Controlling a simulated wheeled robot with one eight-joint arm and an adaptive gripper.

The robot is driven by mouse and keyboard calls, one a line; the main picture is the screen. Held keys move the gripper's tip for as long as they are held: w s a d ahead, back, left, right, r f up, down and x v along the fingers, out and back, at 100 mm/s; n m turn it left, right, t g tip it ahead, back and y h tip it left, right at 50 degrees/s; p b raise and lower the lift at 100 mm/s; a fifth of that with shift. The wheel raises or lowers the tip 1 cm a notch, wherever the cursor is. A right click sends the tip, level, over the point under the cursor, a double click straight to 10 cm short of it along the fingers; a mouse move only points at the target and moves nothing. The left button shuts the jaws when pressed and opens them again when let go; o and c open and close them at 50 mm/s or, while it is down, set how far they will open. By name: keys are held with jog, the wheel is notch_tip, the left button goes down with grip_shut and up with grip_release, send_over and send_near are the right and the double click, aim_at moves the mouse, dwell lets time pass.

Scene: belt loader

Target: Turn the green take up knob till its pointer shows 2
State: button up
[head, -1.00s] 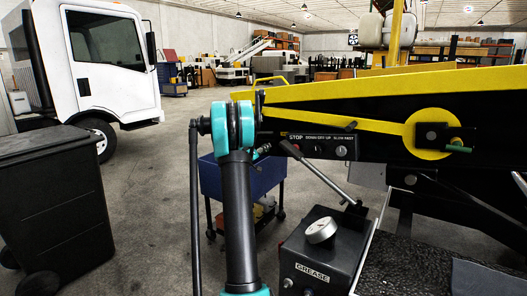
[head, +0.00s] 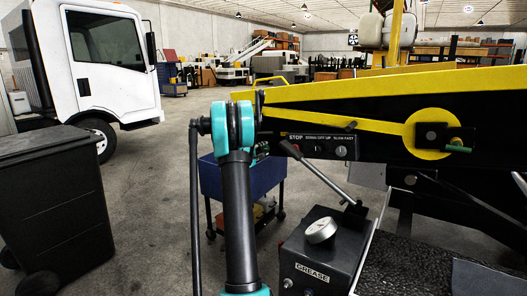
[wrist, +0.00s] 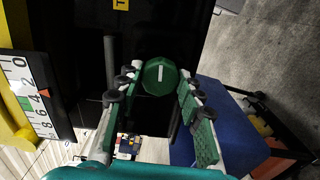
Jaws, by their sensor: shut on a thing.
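The green take up knob (wrist: 160,76) is a ribbed round knob with a white pointer line on its face, in the upper middle of the wrist view. The line stands close to upright in that picture. My gripper (wrist: 156,80) has its two green-padded fingers on either side of the knob, closed on it. A white scale plate (wrist: 30,95) marked 0 to 8 is at the left of the wrist view. It carries a small red marker and a green patch near its middle; the exact reading is too small to tell.
The yellow and black loader (head: 400,112) runs across the right of the head view.

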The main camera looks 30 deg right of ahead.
jog(key=n, duration=0.5)
dwell(0.5)
jog(key=shift+a, duration=0.1)
jog(key=o, duration=1.2)
jog(key=shift+c, duration=0.2)
jog(key=v, duration=1.2)
